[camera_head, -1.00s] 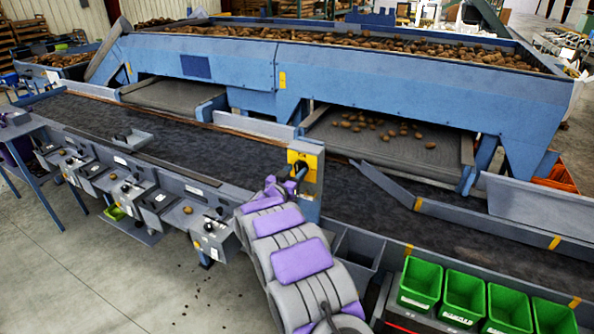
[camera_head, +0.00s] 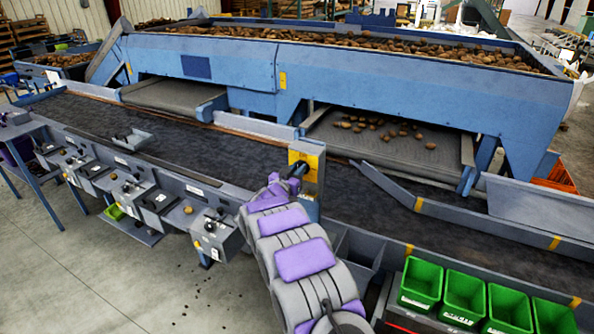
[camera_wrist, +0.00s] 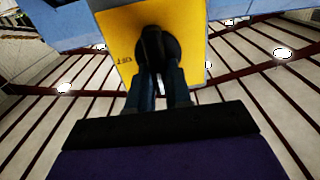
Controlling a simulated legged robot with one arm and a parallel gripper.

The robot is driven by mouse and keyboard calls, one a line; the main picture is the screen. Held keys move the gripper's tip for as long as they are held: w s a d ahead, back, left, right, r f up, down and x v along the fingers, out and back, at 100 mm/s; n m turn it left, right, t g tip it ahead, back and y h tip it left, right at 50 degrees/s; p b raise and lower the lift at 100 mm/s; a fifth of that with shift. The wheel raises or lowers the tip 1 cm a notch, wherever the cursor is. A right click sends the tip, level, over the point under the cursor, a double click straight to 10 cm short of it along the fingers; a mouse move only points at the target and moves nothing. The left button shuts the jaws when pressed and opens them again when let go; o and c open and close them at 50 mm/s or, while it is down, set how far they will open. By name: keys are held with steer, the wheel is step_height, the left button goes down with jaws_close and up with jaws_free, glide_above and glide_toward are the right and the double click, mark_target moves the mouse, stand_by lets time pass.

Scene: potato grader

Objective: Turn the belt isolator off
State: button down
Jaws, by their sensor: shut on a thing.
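The belt isolator is a yellow plate (camera_head: 308,160) on a grey post beside the conveyor belt, and it also fills the top middle of the wrist view (camera_wrist: 118,32). A black rotary knob (camera_wrist: 153,42) stands out from the plate. My gripper (camera_wrist: 160,72) is shut on the knob, with both fingers against it from below in the wrist view. Part of a printed label shows to the left of the knob. The knob's exact angle is hard to tell because the fingers cover part of it. In the head view my arm hides much of the gripper.
The dark conveyor belt (camera_head: 210,158) runs behind the post. Several green bins (camera_head: 421,284) stand at the lower right. Control boxes with knobs (camera_head: 212,236) line the near side to the left of my arm.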

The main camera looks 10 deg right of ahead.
stand_by(0.4)
steer(key=shift+s+d+f+m+b, duration=0.15)
steer(key=shift+f+m+b, duration=0.15)
steer(key=shift+m+b, duration=2.55)
steer(key=shift+s+d+f+m+b, duration=0.1)
steer(key=shift+d+f+m+b, duration=0.15)
steer(key=shift+m+b, duration=2.55)
steer(key=shift+s+d+f+m+b, duration=0.15)
steer(key=shift+f+m+b, duration=0.15)
steer(key=shift+m+b, duration=2.5)
steer(key=shift+m+p, duration=0.5)
steer(key=shift+m, duration=0.15)
steer(key=c, duration=1)
jaws_free()
steer(key=shift+c, duration=0.2)
steer(key=shift+s+r, duration=0.1)
steer(key=p+v, duration=0.2)
steer(key=v, duration=1.5)
steer(key=shift+a+p, duration=0.2)
steer(key=shift+p, duration=0.1)
